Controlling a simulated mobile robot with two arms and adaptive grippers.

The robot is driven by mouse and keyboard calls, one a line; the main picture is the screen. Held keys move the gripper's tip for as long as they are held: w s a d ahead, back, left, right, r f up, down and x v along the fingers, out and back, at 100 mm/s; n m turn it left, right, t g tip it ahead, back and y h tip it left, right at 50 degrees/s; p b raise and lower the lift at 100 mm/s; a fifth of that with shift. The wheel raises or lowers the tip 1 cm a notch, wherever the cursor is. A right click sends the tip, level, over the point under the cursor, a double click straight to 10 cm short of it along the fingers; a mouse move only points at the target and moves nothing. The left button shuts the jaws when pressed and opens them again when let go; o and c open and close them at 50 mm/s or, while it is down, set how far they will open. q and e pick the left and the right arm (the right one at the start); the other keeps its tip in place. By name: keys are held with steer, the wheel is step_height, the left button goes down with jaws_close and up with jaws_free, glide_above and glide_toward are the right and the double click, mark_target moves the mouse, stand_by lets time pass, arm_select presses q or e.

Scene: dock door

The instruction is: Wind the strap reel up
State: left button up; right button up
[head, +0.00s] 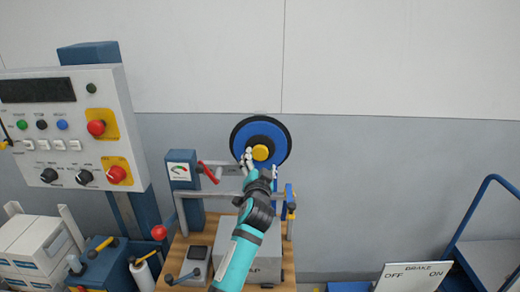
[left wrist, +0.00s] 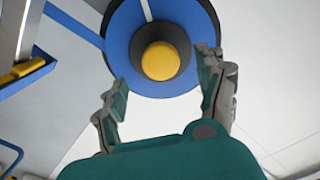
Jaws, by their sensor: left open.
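My left gripper (head: 248,156) is at the lower left of the hub in the head view. In the left wrist view my left gripper (left wrist: 162,70) is open, its fingers on either side below the hub, with nothing between them. My right gripper is not in view.
A control panel (head: 70,130) with knobs and red buttons stands at the left. A wooden bench (head: 172,258) lies below.

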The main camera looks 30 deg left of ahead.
mark_target(260, 155)
arm_select(q)
steer(key=p+x, duration=0.1)
steer(key=x, duration=0.5)
jaws_close()
stand_by(0.5)
